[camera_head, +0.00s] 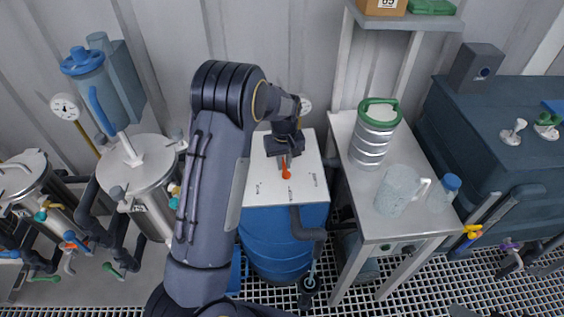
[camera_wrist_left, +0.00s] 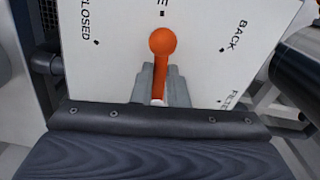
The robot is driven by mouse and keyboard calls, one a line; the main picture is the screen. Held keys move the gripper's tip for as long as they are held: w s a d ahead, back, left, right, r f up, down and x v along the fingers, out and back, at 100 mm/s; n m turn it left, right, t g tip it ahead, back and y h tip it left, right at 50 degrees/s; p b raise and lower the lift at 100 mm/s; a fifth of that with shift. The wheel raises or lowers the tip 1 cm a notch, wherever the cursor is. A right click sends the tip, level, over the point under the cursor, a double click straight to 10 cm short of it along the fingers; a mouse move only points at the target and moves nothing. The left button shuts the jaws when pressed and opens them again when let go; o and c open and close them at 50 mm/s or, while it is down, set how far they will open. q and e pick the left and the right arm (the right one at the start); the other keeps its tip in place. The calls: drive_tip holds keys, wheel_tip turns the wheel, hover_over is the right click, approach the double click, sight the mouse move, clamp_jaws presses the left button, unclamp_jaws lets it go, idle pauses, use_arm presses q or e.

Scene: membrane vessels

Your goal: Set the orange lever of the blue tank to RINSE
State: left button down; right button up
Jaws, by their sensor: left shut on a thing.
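The blue tank (camera_head: 270,257) stands in the middle of the head view under a white top plate (camera_head: 258,190). Its orange lever (camera_head: 286,174) also shows in the left wrist view (camera_wrist_left: 162,42), its round knob sticking out past the fingers. My left gripper (camera_wrist_left: 161,88) is shut on the lever's stem. On the plate the wrist view shows CLOSED at left, BACK at right, part of FILTER lower right, and a cut-off label ending in E at top. The lever points roughly at that top label and its dot. My right gripper is not in view.
A steel table (camera_head: 372,222) at right holds a steel canister with a green handle (camera_head: 374,135), a clear jug (camera_head: 400,190) and a blue-capped bottle (camera_head: 444,192). Steel vessels (camera_head: 142,172) with pipes and valves stand at left.

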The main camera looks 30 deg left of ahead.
sight(284, 166)
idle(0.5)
use_arm(q)
drive_tip(key=c, duration=1.4)
unclamp_jaws()
drive_tip(key=shift+c, duration=0.2)
drive_tip(key=shift+r, duration=0.15)
wheel_tip(284, 166, up, 8)
drive_tip(key=shift+f+b, duration=0.25)
drive_tip(key=shift+b, duration=0.15)
